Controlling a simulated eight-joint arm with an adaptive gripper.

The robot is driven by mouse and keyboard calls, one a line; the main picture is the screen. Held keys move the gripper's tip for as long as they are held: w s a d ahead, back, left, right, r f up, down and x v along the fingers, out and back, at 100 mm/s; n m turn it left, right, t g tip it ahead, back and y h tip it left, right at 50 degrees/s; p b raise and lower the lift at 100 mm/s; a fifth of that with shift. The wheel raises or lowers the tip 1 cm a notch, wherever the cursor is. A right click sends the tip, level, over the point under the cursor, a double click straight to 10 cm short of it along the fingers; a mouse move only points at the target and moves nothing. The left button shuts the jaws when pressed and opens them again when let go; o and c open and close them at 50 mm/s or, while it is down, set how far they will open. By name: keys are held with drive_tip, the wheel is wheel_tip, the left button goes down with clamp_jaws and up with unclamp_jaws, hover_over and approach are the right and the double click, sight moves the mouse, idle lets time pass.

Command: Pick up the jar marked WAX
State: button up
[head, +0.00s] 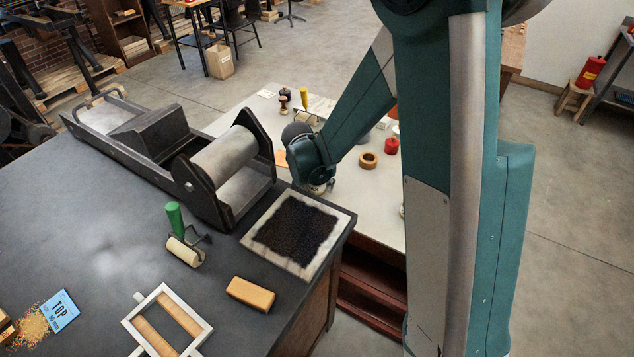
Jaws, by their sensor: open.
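I cannot read the word WAX on anything in the head view. A small red jar (391,146) stands on the pale low table (348,190), close right of my forearm. A small white-topped container (396,129) is just behind it, partly hidden by my arm. No label shows clearly on either. My forearm reaches down and left over the pale table, and its wrist hangs near the dark bench's far right corner.
The dark bench (100,220) fills the left, with a roller press (225,155), an inked block (300,232), a green-handled roller (175,222) and a tan block (250,294). Stamps (285,97) stand at the pale table's back.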

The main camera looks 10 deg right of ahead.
drive_tip(key=c, duration=1.1)
drive_tip(key=shift+r, duration=0.15)
drive_tip(key=shift+r+p, duration=1.1)
drive_tip(key=shift+r, duration=3.75)
